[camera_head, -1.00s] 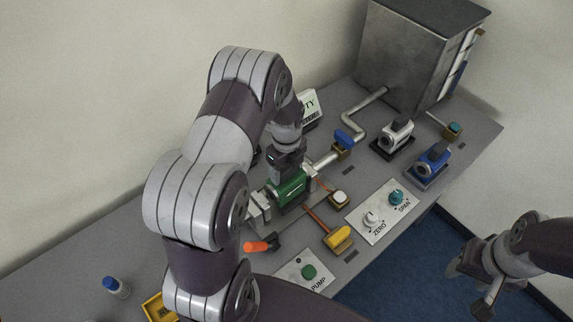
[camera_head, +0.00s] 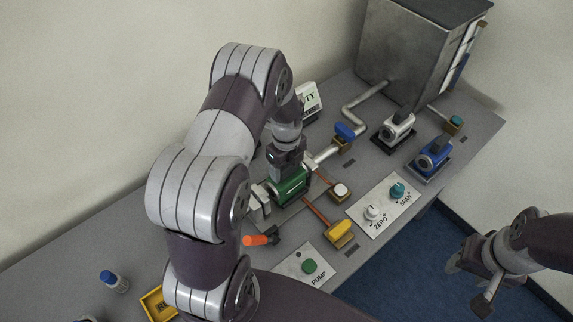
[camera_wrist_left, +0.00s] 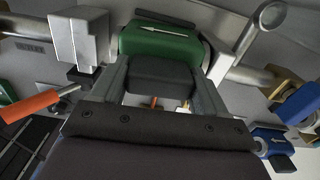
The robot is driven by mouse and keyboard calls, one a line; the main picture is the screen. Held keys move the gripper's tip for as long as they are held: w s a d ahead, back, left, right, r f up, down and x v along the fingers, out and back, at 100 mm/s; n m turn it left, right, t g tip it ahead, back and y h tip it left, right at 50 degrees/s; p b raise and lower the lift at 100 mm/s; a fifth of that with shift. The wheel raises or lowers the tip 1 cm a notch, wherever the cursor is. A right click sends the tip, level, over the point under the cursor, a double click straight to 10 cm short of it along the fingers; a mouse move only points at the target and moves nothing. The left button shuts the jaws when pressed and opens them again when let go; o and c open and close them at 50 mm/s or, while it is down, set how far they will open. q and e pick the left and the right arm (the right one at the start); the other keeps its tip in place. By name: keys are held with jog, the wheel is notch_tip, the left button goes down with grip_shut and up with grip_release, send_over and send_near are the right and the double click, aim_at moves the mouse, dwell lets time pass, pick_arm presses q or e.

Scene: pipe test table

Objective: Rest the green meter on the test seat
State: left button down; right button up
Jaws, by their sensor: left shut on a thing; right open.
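The green meter (camera_head: 290,186) is at the pipe line in the middle of the table. My left gripper (camera_head: 287,163) is above it, shut on its dark top part. In the left wrist view the green body (camera_wrist_left: 160,40) with a white arrow shows just past the fingers (camera_wrist_left: 160,80). The test seat is hidden under the meter and gripper, so I cannot tell whether the meter touches it. A grey clamp block (camera_head: 260,200) stands at the meter's left end, and a pipe (camera_head: 325,155) at its right. My right gripper (camera_head: 474,278) is open and empty, off the table's right side.
An orange handle (camera_head: 261,240) lies left of the yellow valve (camera_head: 340,230). White (camera_head: 397,128) and blue (camera_head: 432,155) meters stand at the right, near a metal tank (camera_head: 415,50). The ZERO/SPAN panel (camera_head: 384,205) and PUMP panel (camera_head: 305,268) line the front edge.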

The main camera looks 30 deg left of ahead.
pick_arm(q)
jog(key=shift+f, duration=0.25)
grip_release()
notch_tip(320, 180, up, 13)
jog(key=b, duration=0.2)
jog(key=shift+f+b, duration=0.15)
jog(key=shift+b, duration=0.25)
